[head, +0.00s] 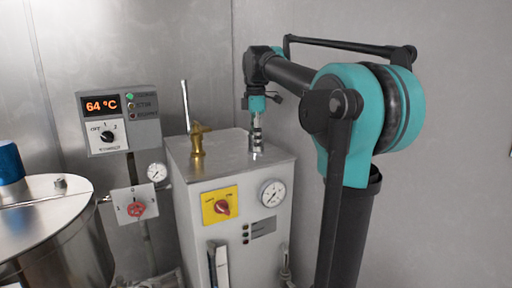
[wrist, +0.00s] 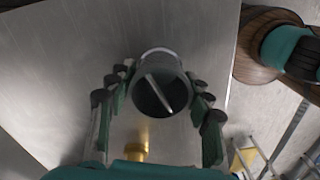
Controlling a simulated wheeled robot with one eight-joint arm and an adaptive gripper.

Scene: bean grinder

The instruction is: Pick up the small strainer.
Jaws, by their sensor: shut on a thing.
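The small strainer (wrist: 160,88) shows in the wrist view as a short grey metal cylinder with an open round mouth and a thin bar across it. My gripper (wrist: 160,94) has its dark jointed fingers closed on either side of it. In the head view my gripper (head: 257,127) points straight down over the back right of a grey metal cabinet top. The strainer (head: 257,149) is small there, low between the fingers, at or just above the cabinet top. I cannot tell whether it touches the top.
A brass valve (head: 198,139) with a tall lever stands on the cabinet (head: 183,160), left of my gripper. A control box (head: 117,117) reading 64 °C is further left. A steel vat (head: 50,215) stands at the far left. The cabinet top between valve and gripper is bare.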

